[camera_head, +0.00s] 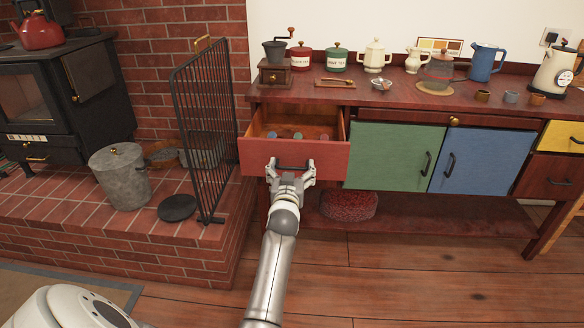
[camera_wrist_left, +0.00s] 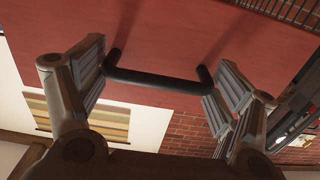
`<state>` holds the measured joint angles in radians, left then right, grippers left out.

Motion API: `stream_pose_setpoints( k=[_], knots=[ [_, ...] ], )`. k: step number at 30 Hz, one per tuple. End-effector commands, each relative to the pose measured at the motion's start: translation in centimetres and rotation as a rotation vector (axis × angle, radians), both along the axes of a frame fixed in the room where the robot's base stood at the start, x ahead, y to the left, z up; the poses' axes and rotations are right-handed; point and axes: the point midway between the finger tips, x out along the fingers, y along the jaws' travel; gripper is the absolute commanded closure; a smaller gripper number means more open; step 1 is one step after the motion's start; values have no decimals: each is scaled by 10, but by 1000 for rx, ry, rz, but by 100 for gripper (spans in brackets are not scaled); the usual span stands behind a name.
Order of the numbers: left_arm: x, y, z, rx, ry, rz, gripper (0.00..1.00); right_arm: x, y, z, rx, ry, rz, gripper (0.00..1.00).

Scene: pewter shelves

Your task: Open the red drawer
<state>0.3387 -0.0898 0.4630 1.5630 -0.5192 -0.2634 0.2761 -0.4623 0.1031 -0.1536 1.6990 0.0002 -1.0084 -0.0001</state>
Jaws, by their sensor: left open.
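The red drawer (camera_head: 312,160) at the left end of the wooden sideboard stands pulled out. Its inside shows, with a few small round things in it. Its dark bar handle (camera_head: 293,167) is on the front. My left gripper (camera_head: 291,168) is at the handle. In the left wrist view the dark handle (camera_wrist_left: 158,80) crosses between the two open fingers of the gripper (camera_wrist_left: 160,90), in front of the red drawer front (camera_wrist_left: 170,40). One handle end is close to each finger; I cannot tell whether they touch. My right gripper is not in view.
A green door (camera_head: 388,155) and a blue door (camera_head: 484,160) are shut to the right. A black fire screen (camera_head: 202,130) and a grey bucket (camera_head: 120,177) stand on the brick hearth at left. The sideboard top holds a grinder, canisters and jugs. Wooden floor in front is clear.

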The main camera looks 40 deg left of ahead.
Motion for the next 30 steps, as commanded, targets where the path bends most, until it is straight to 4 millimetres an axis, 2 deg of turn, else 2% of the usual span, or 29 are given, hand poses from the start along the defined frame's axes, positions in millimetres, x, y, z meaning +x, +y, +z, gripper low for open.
stream_pose_setpoints(
  k=[9, 13, 30],
  knots=[
    [-39, -24, 0, 1, 0, -1, 0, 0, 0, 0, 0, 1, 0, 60],
    [-49, -31, -1, 0, 0, -1, 0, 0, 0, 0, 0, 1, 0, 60],
    [-58, -37, 0, 0, 0, -1, 0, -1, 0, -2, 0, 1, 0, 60]
  ],
)
